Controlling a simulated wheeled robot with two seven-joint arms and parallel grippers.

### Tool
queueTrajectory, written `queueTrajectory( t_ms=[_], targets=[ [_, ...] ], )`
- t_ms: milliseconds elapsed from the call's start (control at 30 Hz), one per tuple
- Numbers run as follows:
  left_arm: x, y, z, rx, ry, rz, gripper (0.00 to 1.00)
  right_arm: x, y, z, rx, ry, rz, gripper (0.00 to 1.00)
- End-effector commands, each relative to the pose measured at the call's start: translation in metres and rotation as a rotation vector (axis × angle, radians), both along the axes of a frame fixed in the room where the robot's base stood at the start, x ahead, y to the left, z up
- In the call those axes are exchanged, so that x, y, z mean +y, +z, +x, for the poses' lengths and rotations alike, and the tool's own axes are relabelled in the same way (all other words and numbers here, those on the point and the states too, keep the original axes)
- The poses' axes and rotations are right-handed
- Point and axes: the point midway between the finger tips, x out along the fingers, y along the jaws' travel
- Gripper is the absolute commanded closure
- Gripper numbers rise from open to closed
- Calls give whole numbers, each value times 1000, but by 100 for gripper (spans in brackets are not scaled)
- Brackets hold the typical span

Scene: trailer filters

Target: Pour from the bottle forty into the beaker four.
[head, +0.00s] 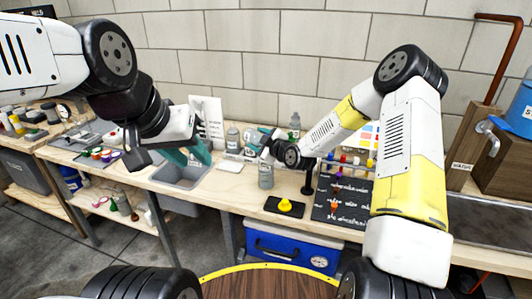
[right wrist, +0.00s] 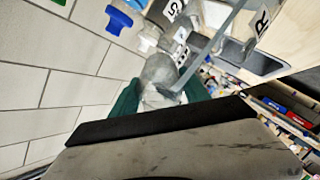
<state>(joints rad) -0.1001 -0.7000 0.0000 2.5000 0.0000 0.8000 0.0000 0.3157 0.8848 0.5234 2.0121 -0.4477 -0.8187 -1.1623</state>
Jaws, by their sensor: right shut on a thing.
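My right gripper (head: 265,149) is shut on a grey bottle-like thing, which shows between its green fingers in the right wrist view (right wrist: 160,73). In the head view a grey bottle (head: 266,176) with a pale label shows just below this gripper, over the front of the bench; its number is too small to read. My left gripper (head: 189,155) has its teal fingers apart, above the grey sink, and nothing shows between them. I cannot pick out beaker four; several grey and clear vessels (head: 232,139) stand at the back of the bench, their numbers unreadable.
The sink (head: 182,177) is set in the bench left of centre. A white board (head: 208,119) stands behind it. A black pad with a yellow object (head: 285,205) and a dark board (head: 340,207) with small coloured pieces lie at right. A blue cooler (head: 290,247) is below.

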Motion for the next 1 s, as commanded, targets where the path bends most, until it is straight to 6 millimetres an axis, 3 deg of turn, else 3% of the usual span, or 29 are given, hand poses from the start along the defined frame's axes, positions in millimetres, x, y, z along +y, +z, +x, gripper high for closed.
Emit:
queueTrajectory(
  t_ms=[1000],
  targets=[
    [0,0,0,0,0,0,64,-1,3,-2,-49,1,32,100]
  ],
)
